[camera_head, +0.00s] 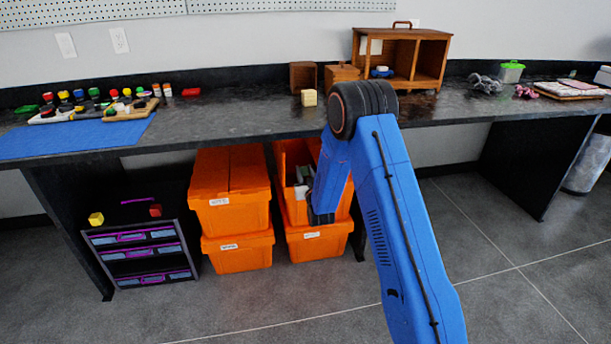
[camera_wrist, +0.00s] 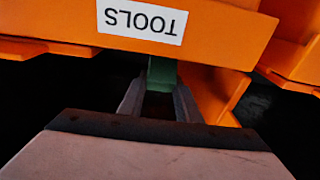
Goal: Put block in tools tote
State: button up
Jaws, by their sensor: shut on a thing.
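My gripper (camera_wrist: 160,95) is shut on a green block (camera_wrist: 162,73), which shows between the fingertips in the wrist view. The block is close to an orange tote (camera_wrist: 225,35) with a white TOOLS label (camera_wrist: 142,20), seen upside down. I cannot tell whether the block touches the tote. In the head view, my arm reaches down in front of an open orange tote (camera_head: 284,160) in the right stack, with grey and white items inside. My arm hides part of this tote, and the block cannot be made out there.
A closed orange tote (camera_head: 230,184) stands on another to the left. A black drawer unit (camera_head: 140,235) holds a yellow cube (camera_head: 96,218) and a red cube (camera_head: 155,210). The dark worktop (camera_head: 230,118) overhangs the totes. The floor in front is clear.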

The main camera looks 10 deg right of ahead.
jog(key=shift+w, duration=1.85)
jog(key=o, duration=1.1)
